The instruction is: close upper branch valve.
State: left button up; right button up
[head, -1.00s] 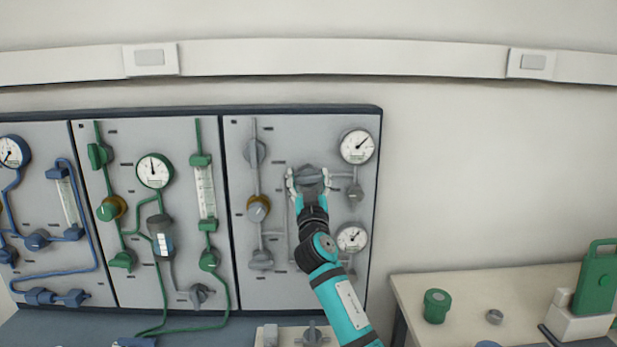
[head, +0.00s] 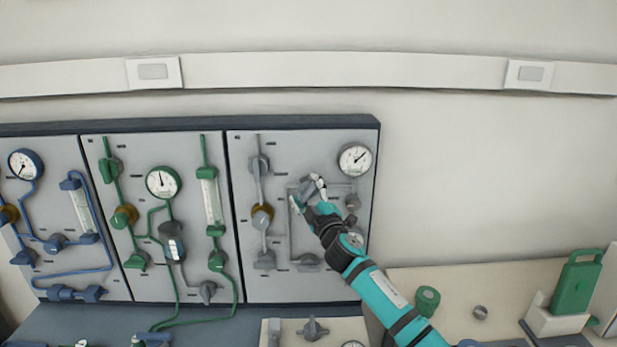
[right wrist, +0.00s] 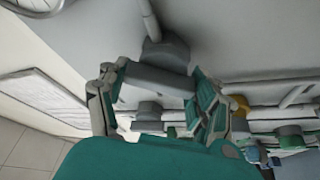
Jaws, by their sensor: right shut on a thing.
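The upper branch valve has a grey handle (head: 311,185) on the right grey panel (head: 338,270), left of and below the upper gauge (head: 355,160). My right gripper (head: 309,192) is shut on this handle, with a finger on either side, and is tilted. In the right wrist view the grey handle (right wrist: 157,81) lies between the fingers of the gripper (right wrist: 155,100), with its round hub against the panel. My fingers hide part of the handle in the head view. My left gripper is not in view.
A brown-and-grey knob (head: 262,217) and several grey valves are on the same panel. A green-piped panel (head: 135,210) and a blue-piped panel stand to the left. A bench (head: 440,278) at the lower right holds a green container (head: 427,299). The wall at right is bare.

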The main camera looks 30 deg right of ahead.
jog(key=n+p, duration=0.2)
jog(key=p, duration=0.1)
jog(key=n+g+y+p, duration=0.1)
jog(key=n+p, duration=0.2)
jog(key=shift+r+g+p, duration=0.2)
jog(key=shift+g+p, duration=0.1)
jog(key=shift+f+n+g+p, duration=0.3)
jog(key=shift+n+p, duration=0.5)
jog(key=shift+p, duration=0.2)
jog(key=o, duration=1.2)
jog(key=shift+a, duration=0.1)
jog(key=shift+c, duration=0.2)
jog(key=shift+s, duration=0.15)
jog(key=s+a, duration=0.2)
jog(key=s, duration=0.9)
jog(key=shift+s, duration=0.25)
jog(key=shift+d, duration=0.1)
